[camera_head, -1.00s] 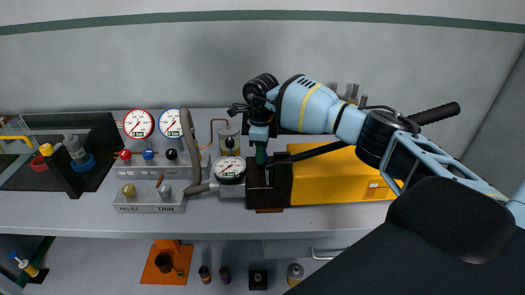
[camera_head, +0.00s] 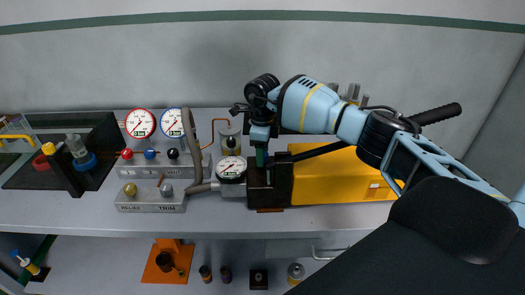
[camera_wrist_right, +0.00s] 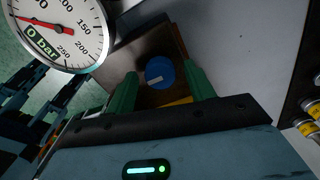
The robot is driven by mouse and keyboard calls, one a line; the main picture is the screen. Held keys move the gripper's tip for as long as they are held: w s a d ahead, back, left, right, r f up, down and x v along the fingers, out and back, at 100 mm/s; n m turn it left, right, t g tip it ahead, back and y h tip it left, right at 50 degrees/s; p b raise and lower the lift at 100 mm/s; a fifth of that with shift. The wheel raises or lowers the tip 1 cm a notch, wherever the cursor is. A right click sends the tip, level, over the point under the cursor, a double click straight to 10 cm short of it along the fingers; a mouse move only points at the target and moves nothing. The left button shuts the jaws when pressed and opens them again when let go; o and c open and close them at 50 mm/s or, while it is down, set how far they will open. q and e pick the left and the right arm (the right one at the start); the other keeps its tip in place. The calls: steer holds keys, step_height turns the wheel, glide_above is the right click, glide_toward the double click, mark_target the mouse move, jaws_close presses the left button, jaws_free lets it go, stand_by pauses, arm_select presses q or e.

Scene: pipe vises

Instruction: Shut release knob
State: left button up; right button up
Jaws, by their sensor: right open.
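A round blue knob (camera_wrist_right: 160,72) with a white mark sits on a brown and dark block (camera_wrist_right: 145,45) in the right wrist view. My right gripper (camera_wrist_right: 165,88) is open, with one green finger on each side of the blue knob. I cannot tell whether either finger touches it. In the head view my right gripper (camera_head: 262,158) points down over the black pump block (camera_head: 278,185), and the knob is hidden there. The gauge (camera_head: 231,168) beside the block also shows in the wrist view (camera_wrist_right: 55,28), reading 0 bar. My left gripper is not in view.
A black pump handle (camera_head: 433,115) reaches over the yellow tank (camera_head: 320,178) at the right. A grey block with yellow and grey knobs (camera_head: 150,198) and a panel of dials (camera_head: 140,124) stand at the left. The bench front (camera_head: 350,220) is clear.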

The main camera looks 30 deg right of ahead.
steer(key=shift+r, duration=0.1)
steer(key=shift+r, duration=3.8)
